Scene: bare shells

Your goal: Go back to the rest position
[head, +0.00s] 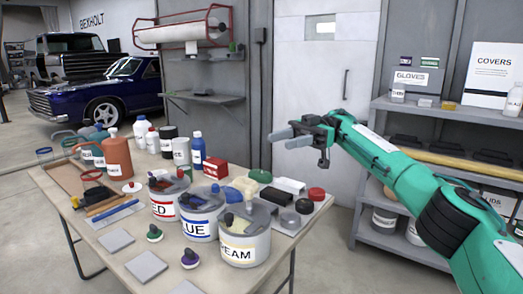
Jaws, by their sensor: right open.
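My right arm comes in from the right, green with black joints. Its gripper (292,137) is open and empty, held in the air above the right back part of the table (72,222), in front of the white door. Its grey fingers point left, and it touches nothing that I can see. My left gripper and arm are not in the picture.
The table carries labelled tubs (245,240), bottles (197,150), sanding pads and grey square plates (146,265). A shelf unit (364,212) stands at the right beside the white door (352,65). A blue car (100,93) is parked at the back left.

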